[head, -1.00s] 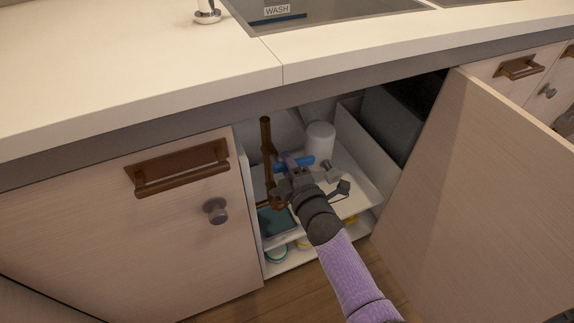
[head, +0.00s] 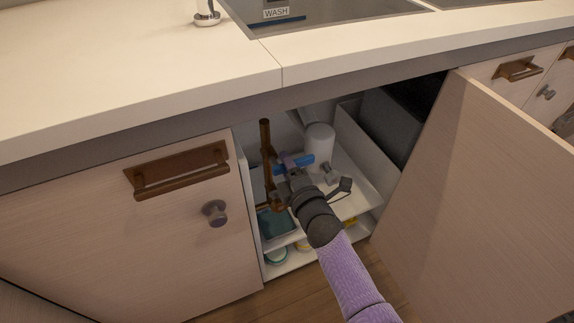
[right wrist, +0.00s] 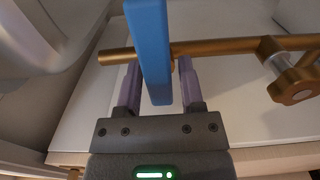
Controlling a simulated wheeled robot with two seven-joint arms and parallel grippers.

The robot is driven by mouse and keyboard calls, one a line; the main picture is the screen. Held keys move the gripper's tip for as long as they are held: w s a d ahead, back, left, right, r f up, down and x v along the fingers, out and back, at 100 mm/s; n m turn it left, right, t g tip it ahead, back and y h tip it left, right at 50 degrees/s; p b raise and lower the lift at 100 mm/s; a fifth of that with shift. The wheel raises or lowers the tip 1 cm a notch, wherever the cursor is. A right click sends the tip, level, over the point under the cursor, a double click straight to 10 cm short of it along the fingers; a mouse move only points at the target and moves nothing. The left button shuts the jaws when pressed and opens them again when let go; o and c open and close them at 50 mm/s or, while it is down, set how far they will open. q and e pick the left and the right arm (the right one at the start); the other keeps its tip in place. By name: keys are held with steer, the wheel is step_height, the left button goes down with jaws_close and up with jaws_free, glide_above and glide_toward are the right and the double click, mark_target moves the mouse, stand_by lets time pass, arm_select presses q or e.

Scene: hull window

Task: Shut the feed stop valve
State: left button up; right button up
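The feed stop valve has a blue lever (head: 297,162) on an upright copper pipe (head: 265,140) inside the open sink cabinet. The lever points to the right, across the pipe. My right gripper (head: 288,163) reaches into the cabinet at the lever. In the right wrist view the blue lever (right wrist: 154,60) passes between the two purple fingers of my right gripper (right wrist: 158,82), which stand apart. A narrow gap shows on the lever's right side; contact on the left is unclear. The copper pipe (right wrist: 225,46) runs behind. My left gripper is not in view.
A copper branch with a round knob (right wrist: 295,90) lies right of the lever in the wrist view. A white cylinder (head: 319,145) stands behind my gripper, and a teal tray (head: 275,222) lies below. The open door (head: 480,190) bounds the right, the closed cabinet front (head: 120,235) the left.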

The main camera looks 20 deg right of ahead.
steer(key=shift+o, duration=0.9)
arm_select(q)
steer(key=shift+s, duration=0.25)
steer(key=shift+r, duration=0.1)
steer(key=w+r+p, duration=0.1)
steer(key=p, duration=0.1)
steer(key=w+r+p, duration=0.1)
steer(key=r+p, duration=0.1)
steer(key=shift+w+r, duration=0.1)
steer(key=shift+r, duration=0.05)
arm_select(e)
steer(key=s, duration=1)
steer(key=shift+d, duration=0.2)
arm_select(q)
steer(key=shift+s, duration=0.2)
